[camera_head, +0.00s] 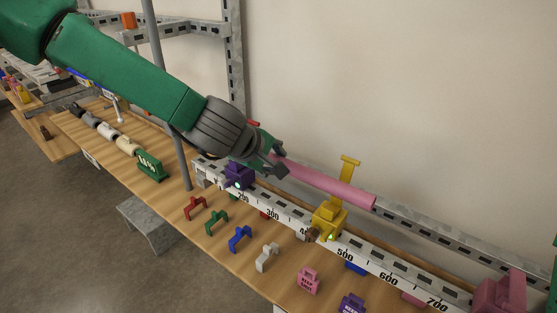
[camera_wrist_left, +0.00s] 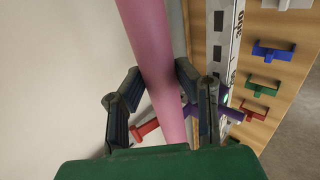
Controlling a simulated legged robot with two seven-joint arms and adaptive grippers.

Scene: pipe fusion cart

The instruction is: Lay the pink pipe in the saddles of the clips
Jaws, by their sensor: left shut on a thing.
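My left gripper (camera_head: 277,163) is shut on the pink pipe (camera_head: 330,186) near its left part. The pipe slopes down to the right above the rail, its free end past the yellow clip (camera_head: 328,217). I cannot tell whether it touches that clip's saddle. The yellow clip has a raised T-shaped piece (camera_head: 349,163). The purple clip (camera_head: 238,175) sits on the rail below my gripper, partly hidden. A larger pink clip (camera_head: 502,294) stands at the lower right. In the left wrist view the pipe (camera_wrist_left: 154,55) runs between both fingers (camera_wrist_left: 158,92).
The numbered white rail (camera_head: 291,215) runs along the wooden bench. Red (camera_head: 195,207), green (camera_head: 216,221), blue (camera_head: 240,238) and white (camera_head: 267,257) brackets lie in front, with pink (camera_head: 308,281) and purple (camera_head: 351,303) tagged blocks. A grey post (camera_head: 171,95) stands left of the rail.

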